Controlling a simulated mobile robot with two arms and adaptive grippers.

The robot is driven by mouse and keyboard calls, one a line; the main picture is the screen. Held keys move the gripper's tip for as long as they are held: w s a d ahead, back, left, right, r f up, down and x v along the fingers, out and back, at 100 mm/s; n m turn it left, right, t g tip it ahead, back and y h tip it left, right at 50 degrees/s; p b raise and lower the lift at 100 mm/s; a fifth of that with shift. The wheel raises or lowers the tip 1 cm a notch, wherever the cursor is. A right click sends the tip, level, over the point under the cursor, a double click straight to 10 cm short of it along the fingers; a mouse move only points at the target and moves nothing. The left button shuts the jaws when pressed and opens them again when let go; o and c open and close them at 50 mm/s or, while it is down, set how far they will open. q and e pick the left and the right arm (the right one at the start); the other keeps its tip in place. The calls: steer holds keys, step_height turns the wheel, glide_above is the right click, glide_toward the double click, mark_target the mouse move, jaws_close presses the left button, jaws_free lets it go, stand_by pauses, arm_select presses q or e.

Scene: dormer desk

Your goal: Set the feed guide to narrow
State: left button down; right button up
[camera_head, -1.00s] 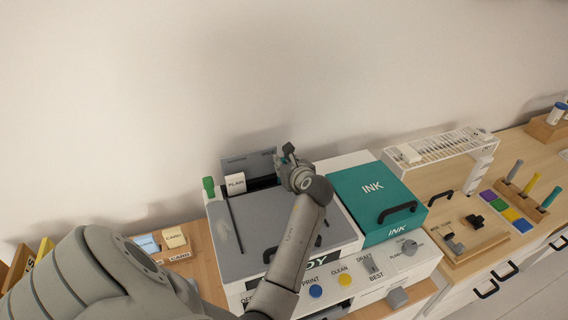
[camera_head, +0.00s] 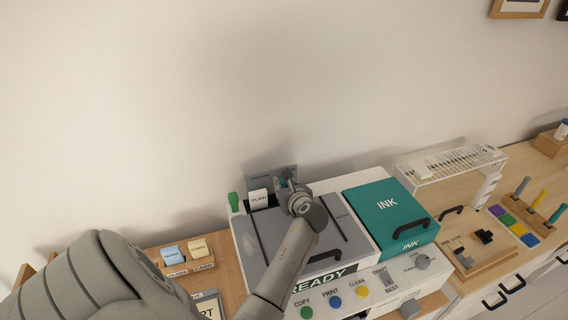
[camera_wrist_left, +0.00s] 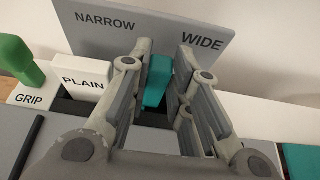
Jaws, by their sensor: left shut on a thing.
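The feed guide is a teal tab (camera_wrist_left: 157,78) in front of a grey panel (camera_wrist_left: 115,28) marked NARROW on the left and WIDE on the right. In the left wrist view the tab stands between the two labels. My left gripper (camera_wrist_left: 163,62) has a finger on each side of the tab and is shut on it. In the head view my left gripper (camera_head: 287,180) is at the back of the printer, in front of the panel (camera_head: 262,172). The fingers and wrist hide much of the guide there. My right gripper is not in view.
A white PLAIN card (camera_wrist_left: 84,76) stands just left of the gripper, and a green GRIP handle (camera_wrist_left: 18,58) is farther left. The teal INK cover (camera_head: 388,208) is to the right. The wall is close behind. Blue and cream cards (camera_head: 197,247) stand left of the printer.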

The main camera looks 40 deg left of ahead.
arm_select(q)
steer(key=c, duration=1.8)
jaws_free()
steer(key=shift+s, duration=0.1)
steer(key=o, duration=0.5)
steer(key=shift+a, duration=0.1)
steer(key=v, duration=0.7)
steer(key=shift+s+d, duration=0.1)
steer(key=shift+d, duration=0.1)
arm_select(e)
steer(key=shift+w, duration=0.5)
